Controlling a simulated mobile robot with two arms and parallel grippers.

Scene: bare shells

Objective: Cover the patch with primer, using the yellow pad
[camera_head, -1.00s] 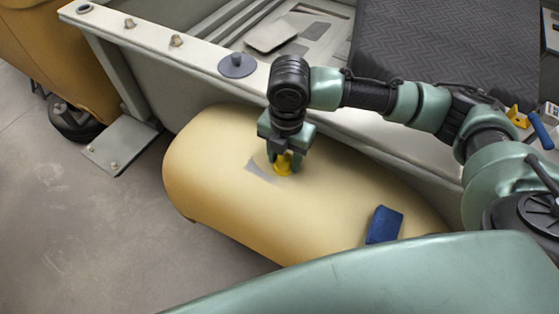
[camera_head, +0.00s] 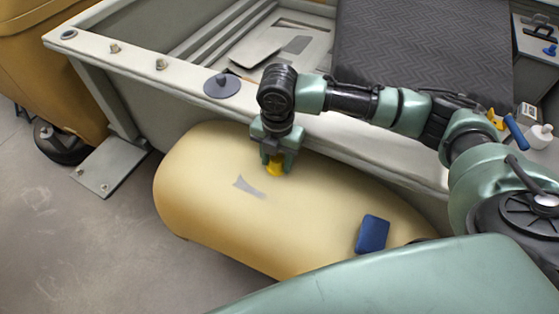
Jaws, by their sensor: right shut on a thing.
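The patch (camera_head: 246,187) is a small grey area with uneven, curved edges on top of the long tan-yellow shell (camera_head: 200,205). My right gripper (camera_head: 275,168) points down over the shell, just above and to the right of the patch in the picture. It is shut on the yellow pad (camera_head: 275,170), which shows below the fingers at the shell's surface. I cannot tell whether the pad touches the shell. The shell surface beside the grey area looks pale tan. My left gripper is not in view.
A blue block (camera_head: 372,234) rests on the shell's right part. Behind the shell runs a pale frame rail (camera_head: 140,65) with a round grey disc with a knob (camera_head: 222,86) on it. A dark ribbed mat (camera_head: 420,45) lies beyond. Bare floor (camera_head: 60,240) is at left.

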